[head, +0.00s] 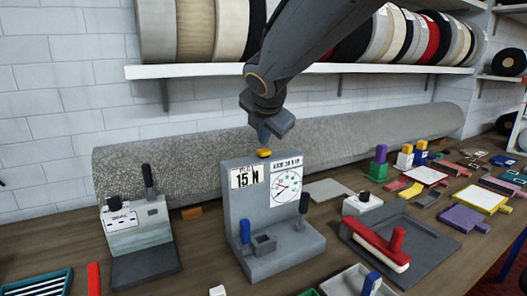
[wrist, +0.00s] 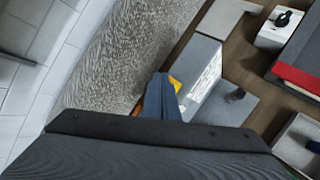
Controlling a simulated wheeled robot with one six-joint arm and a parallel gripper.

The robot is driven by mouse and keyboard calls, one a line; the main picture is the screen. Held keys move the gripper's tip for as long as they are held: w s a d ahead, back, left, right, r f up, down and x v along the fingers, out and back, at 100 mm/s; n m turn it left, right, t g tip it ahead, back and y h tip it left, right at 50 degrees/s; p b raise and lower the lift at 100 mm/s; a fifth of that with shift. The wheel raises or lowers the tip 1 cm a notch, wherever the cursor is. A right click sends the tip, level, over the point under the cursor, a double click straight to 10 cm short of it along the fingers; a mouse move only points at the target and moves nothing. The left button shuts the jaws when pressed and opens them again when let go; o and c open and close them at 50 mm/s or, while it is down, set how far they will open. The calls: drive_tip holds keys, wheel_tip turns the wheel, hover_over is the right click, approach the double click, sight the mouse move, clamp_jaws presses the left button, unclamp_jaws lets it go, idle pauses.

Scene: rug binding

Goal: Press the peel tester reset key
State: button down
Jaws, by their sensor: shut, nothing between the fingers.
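The grey peel tester (head: 236,205) stands upright on the bench, with a "15 N" card and a round dial on its front. A yellow key (head: 264,153) sits on its top edge. My gripper (head: 264,138) is shut and empty, pointing down just above the yellow key; I cannot tell whether the tips touch it. In the wrist view the shut blue-grey fingers (wrist: 164,92) partly cover the yellow key (wrist: 175,84), beside the tester's top (wrist: 200,62).
A rolled grey rug (head: 160,165) lies behind the tester, below a shelf (head: 200,70) of binding rolls. A second grey device (head: 137,225) with black levers stands left. A dark tray (head: 425,245) with a red-topped tool (head: 375,243) is at right.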

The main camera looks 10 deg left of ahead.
sight(264, 152)
drive_tip(key=shift+f, duration=0.45)
drive_tip(key=shift+f+b, duration=0.5)
drive_tip(key=shift+b, duration=0.05)
idle(0.8)
drive_tip(key=shift+r, duration=0.15)
drive_tip(key=shift+r+p, duration=0.8)
drive_tip(key=shift+p, duration=0.35)
wheel_tip(264, 152, up, 5)
drive_tip(key=p, duration=0.6)
